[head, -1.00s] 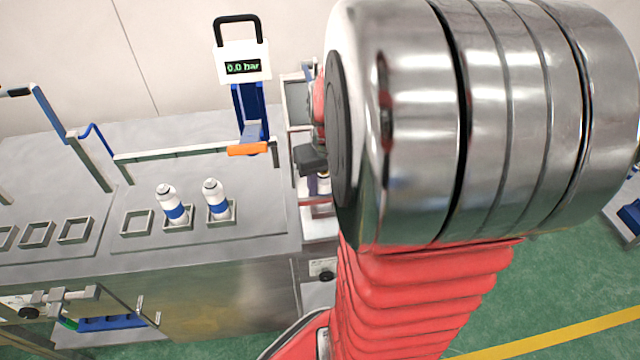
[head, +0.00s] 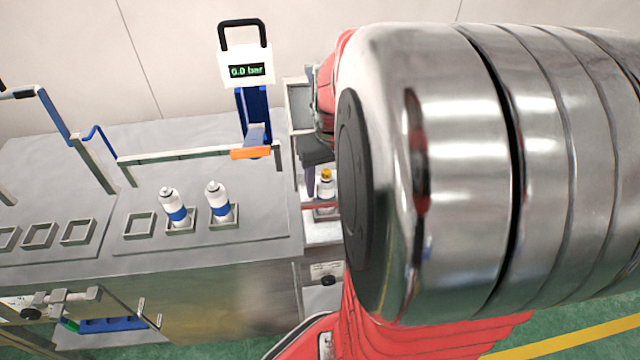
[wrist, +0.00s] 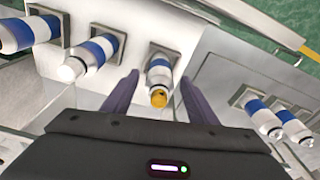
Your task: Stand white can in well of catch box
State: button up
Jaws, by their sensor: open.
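A white can with a blue band and a yellow-orange top (wrist: 159,76) stands in a square well in the wrist view. It also shows in the head view (head: 326,187), in the pale box (head: 322,232) beside the bench's right end. My gripper (wrist: 160,77) is open, with one dark finger on each side of this can. A finger of my gripper (head: 311,182) shows left of the can in the head view. Whether the fingers touch the can, I cannot tell. My arm hides part of the box in the head view.
Two more white-and-blue cans (wrist: 97,52) (wrist: 22,34) stand left of the fingers. On the bench, two cans (head: 174,207) (head: 219,203) stand in wells beside an empty well (head: 139,225). A gauge post reading 0.0 bar (head: 246,70) and an orange-ended lever (head: 251,153) stand nearby.

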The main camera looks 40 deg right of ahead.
jog(key=r, duration=0.5)
jog(key=s+r, duration=0.1)
jog(key=r, duration=0.2)
jog(key=shift+a, duration=0.2)
dwell(0.3)
jog(key=s+a+n+t, duration=0.1)
jog(key=a+n+t, duration=0.1)
jog(key=a, duration=0.9)
jog(key=s+a+r+n+t, duration=0.1)
jog(key=a+n+t, duration=0.1)
jog(key=a, duration=0.9)
jog(key=shift+s+a+r+n+y, duration=0.2)
jog(key=shift+s+a+n+y, duration=0.05)
jog(key=shift+a+n+y, duration=0.05)
